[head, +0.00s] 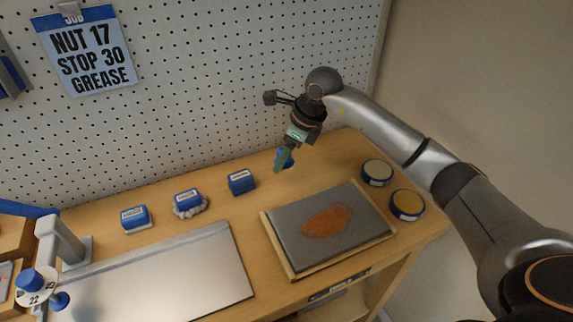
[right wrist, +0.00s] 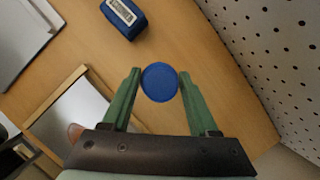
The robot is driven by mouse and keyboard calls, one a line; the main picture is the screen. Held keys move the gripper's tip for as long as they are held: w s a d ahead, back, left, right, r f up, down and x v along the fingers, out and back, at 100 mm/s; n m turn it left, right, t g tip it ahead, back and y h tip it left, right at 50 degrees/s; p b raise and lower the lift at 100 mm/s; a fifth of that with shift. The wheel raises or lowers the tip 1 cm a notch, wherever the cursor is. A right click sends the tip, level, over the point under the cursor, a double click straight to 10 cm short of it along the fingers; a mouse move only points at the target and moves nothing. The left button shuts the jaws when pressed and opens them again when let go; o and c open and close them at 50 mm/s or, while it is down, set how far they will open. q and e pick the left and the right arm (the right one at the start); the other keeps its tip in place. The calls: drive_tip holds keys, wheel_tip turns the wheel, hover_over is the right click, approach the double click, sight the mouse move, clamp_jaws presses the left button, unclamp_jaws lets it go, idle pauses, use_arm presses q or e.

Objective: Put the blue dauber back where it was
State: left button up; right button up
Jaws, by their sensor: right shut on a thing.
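The blue dauber (right wrist: 159,82) shows in the right wrist view as a round blue top between the two green fingers of my right gripper (right wrist: 158,90). In the head view my right gripper (head: 284,158) points down at the back of the bench, shut on the dauber (head: 289,160), which is partly hidden behind the fingers. Whether the dauber's foot touches the bench is hard to tell. Its lower part is hidden. My left gripper is not in view.
Three blue labelled blocks (head: 241,181) (head: 189,198) (head: 136,217) stand in a row to the left; the middle one sits on something grey and lumpy. A wood-framed grey pad (head: 285,240) with an orange patch lies in front. Two round tins (head: 376,172) (head: 407,205) stand right. Pegboard (head: 220,80) rises behind.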

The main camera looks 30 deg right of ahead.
sight(286, 176)
drive_tip(key=shift+w+d+f, duration=0.25)
drive_tip(key=shift+f, duration=0.2)
drive_tip(key=shift+w+d+f, duration=0.25)
drive_tip(key=shift+f, duration=0.2)
drive_tip(key=shift+w+d+f, duration=0.1)
drive_tip(key=shift+f, duration=1.55)
drive_tip(key=shift+f, duration=0.15)
drive_tip(key=o, duration=1.3)
drive_tip(key=v, duration=1.2)
